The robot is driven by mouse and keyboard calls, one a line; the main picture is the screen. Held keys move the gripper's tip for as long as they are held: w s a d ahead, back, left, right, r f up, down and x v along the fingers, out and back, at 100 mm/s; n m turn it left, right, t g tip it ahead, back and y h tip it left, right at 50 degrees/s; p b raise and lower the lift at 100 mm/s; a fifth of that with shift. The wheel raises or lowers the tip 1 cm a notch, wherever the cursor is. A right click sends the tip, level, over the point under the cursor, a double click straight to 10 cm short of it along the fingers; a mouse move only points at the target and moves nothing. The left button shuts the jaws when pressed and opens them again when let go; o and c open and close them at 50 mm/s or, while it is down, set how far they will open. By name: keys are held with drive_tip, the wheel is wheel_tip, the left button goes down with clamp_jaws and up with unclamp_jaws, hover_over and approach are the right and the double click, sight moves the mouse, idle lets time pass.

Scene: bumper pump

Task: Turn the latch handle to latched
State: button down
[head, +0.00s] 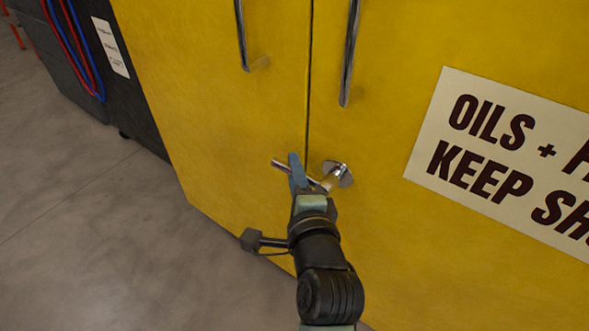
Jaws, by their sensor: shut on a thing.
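The fingers hide part of the lever.
The yellow cabinet doors (228,120) carry two vertical metal pulls, a left one (241,35) and a right one (349,55), above the latch. A cream sign (500,150) is on the right door. A dark unit with red and blue hoses (85,60) stands at left. The grey floor (100,230) at left is clear.

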drive_tip(key=shift+g+p, duration=0.3)
drive_tip(key=shift+p, duration=1)
drive_tip(key=shift+n+p, duration=0.3)
drive_tip(key=shift+p, duration=0.35)
drive_tip(key=p, duration=0.2)
drive_tip(key=n+g+h+p, duration=0.1)
drive_tip(key=p, duration=0.2)
drive_tip(key=shift+s+f+g, duration=0.1)
drive_tip(key=shift+f+g, duration=0.2)
drive_tip(key=s+d+f+n+g+h+p, duration=0.3)
drive_tip(key=d+f+n+g+h+p, duration=0.2)
drive_tip(key=p, duration=0.7)
drive_tip(key=shift+s+f+n+g+h, duration=0.25)
drive_tip(key=shift+n+g+h, duration=0.55)
drive_tip(key=shift+g+h, duration=0.75)
drive_tip(key=shift+h, duration=0.25)
